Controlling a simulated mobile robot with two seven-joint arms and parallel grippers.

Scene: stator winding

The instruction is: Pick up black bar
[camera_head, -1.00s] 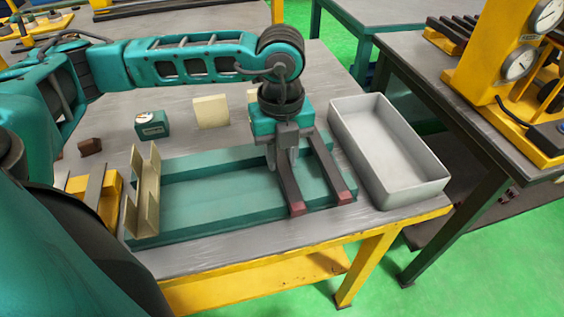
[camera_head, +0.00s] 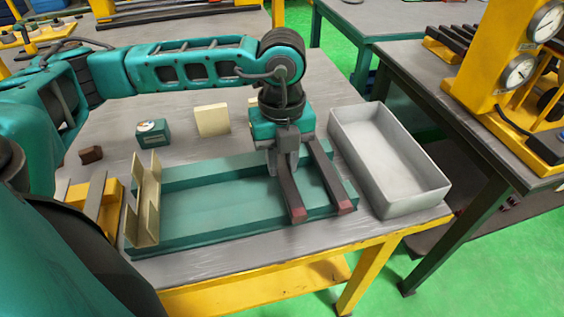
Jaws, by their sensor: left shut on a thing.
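Two black bars with dark red ends lie side by side across the right part of a green tray on the table. The left black bar (camera_head: 288,195) runs under my left gripper (camera_head: 284,168), between its fingers. The right black bar (camera_head: 328,178) lies just beside it, apart from the fingers. My left gripper points down from above and is shut on the left black bar near its back part. The far ends of both bars are hidden behind the gripper body. I cannot tell whether the held bar is clear of the tray. My right gripper is not in view.
The green tray (camera_head: 215,205) has a beige channel piece (camera_head: 145,200) at its left end. A grey open box (camera_head: 390,160) stands close on the right. A green gauge block (camera_head: 152,133), a beige block (camera_head: 212,120) and a brown block (camera_head: 91,154) stand behind.

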